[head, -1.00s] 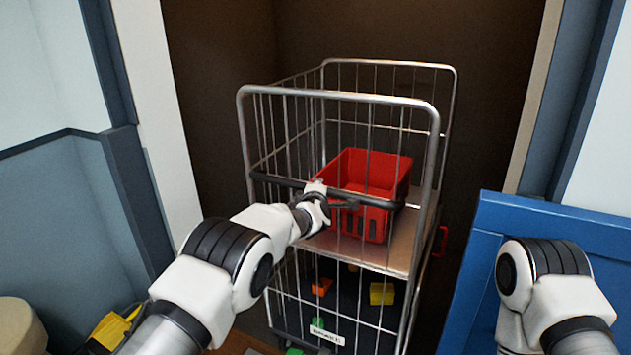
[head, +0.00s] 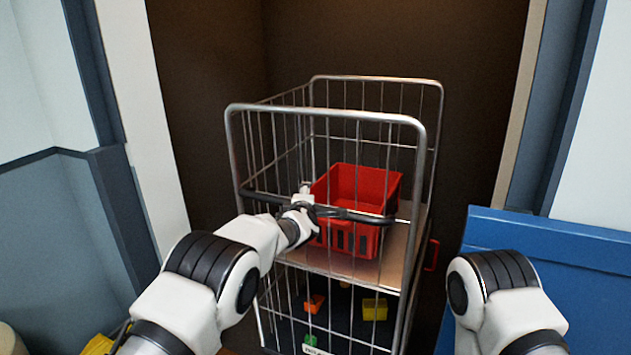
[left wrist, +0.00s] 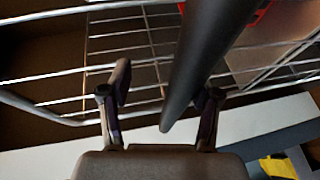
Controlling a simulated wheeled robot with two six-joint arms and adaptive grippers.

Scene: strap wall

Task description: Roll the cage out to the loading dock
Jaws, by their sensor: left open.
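The wire cage (head: 327,117) stands upright in a dark opening, with a black push bar (head: 260,200) across its near side. A red crate (head: 362,185) sits on its shelf, and small coloured blocks lie on the lower level. My left gripper (head: 303,200) is at the push bar. In the left wrist view the left gripper (left wrist: 160,100) is open, with the black bar (left wrist: 205,55) passing between or in front of its fingers; I cannot tell whether they touch. My right arm shows at the lower right, but its gripper is out of view.
A blue panel (head: 560,240) stands close to the right of the cage. Door frame posts flank the opening on the left (head: 150,130) and right (head: 520,105). A yellow object (head: 98,344) lies on the floor at the lower left.

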